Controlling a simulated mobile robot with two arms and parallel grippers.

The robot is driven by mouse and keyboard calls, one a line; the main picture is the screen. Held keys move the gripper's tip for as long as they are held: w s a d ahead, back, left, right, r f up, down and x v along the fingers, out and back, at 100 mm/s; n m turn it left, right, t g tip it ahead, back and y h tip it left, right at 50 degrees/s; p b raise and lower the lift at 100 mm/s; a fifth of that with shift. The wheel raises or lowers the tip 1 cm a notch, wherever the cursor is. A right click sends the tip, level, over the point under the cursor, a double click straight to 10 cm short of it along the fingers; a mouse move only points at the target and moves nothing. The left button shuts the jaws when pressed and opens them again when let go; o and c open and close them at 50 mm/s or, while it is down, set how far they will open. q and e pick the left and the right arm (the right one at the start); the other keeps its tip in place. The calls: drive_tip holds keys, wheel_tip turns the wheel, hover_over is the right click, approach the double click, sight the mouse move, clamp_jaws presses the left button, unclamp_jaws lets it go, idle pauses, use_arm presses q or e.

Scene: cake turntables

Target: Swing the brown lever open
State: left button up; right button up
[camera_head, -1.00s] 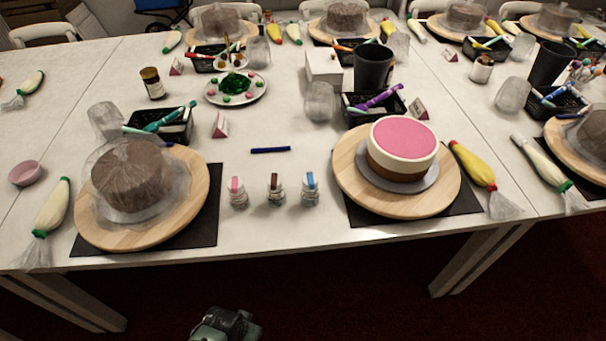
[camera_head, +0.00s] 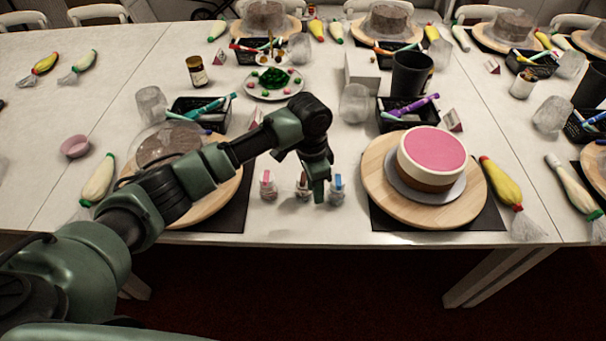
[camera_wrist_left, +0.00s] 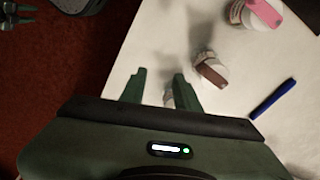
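The brown lever is the flat lid piece on top of the middle of three small clear jars. In the head view its jar (camera_head: 302,188) is partly hidden beside my gripper. In the left wrist view the brown lever (camera_wrist_left: 211,72) lies flat across the jar top, just right of my fingers. My left gripper (camera_head: 319,190) points down between the brown and blue jars. Green parts at that view's top left may be my right gripper, too unclear to judge.
The pink-topped jar (camera_head: 268,186) stands left, the blue-topped jar (camera_head: 337,187) right. A pink cake (camera_head: 432,158) on a wooden turntable (camera_head: 380,190) is at right. A covered brown cake (camera_head: 168,148) is behind my arm. A blue pen (camera_wrist_left: 274,99) lies behind the jars.

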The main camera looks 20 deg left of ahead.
sight(303, 181)
use_arm(q)
drive_tip(key=shift+y, duration=0.5)
drive_tip(key=w+a+r, duration=0.1)
drive_tip(key=r, duration=0.1)
drive_tip(key=w+a+r, duration=0.1)
drive_tip(key=a+r, duration=0.1)
drive_tip(key=w+a+r, duration=0.1)
drive_tip(key=r, duration=0.1)
drive_tip(key=shift+w+a, duration=0.25)
drive_tip(key=shift+a, duration=0.05)
wheel_tip(303, 181, down, 7)
drive_tip(key=shift+f+p, duration=0.15)
drive_tip(key=shift+p, duration=0.6)
drive_tip(key=shift+d, duration=0.1)
clamp_jaws()
